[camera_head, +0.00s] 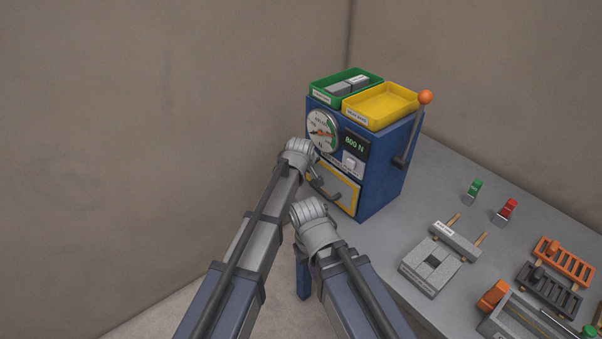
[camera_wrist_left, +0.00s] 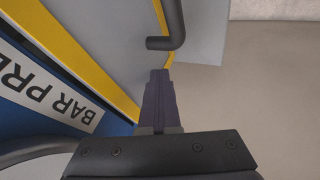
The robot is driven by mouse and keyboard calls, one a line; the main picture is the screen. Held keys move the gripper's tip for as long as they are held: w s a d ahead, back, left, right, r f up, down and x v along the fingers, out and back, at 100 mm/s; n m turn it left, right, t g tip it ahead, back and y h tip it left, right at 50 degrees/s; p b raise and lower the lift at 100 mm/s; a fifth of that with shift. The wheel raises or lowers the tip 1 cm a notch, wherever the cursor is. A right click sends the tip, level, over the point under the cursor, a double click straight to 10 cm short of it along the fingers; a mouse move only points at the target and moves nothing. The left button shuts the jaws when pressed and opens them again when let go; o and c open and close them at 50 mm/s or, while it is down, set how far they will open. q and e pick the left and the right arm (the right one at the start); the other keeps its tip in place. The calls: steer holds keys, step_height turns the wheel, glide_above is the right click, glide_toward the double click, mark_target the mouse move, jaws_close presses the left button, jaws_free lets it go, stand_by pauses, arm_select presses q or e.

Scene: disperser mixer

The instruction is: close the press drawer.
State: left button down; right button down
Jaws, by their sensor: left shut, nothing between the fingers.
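The blue press (camera_head: 383,165) stands at the table's back left corner. Its drawer front (camera_head: 346,191) is a grey panel with a yellow border, low on the face, partly hidden by my arms. A dark bent handle (camera_head: 327,191) sticks out from it; the handle (camera_wrist_left: 170,28) also shows at the top of the left wrist view. My left gripper (camera_wrist_left: 159,74) is shut and empty, its fingertips just below the handle and over the drawer front; contact cannot be told. My right wrist (camera_head: 312,214) is in front of the press, its fingers hidden. How far the drawer stands out is unclear.
A green tray (camera_head: 319,94) and a yellow tray (camera_head: 376,119) sit on top of the press. An orange-knobbed lever (camera_head: 413,130) is on its right side. A grey block fixture (camera_head: 432,270), clamps and racks lie on the table to the right. A wall is close behind.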

arm_select(q)
steer(key=shift+w+d+r, duration=0.1)
steer(key=shift+w+d, duration=0.1)
stand_by(0.3)
steer(key=s+a+r+p, duration=0.5)
steer(key=s+r+p, duration=0.3)
steer(key=shift+s, duration=0.25)
steer(key=shift+a+f, duration=0.1)
steer(key=shift+a, duration=0.05)
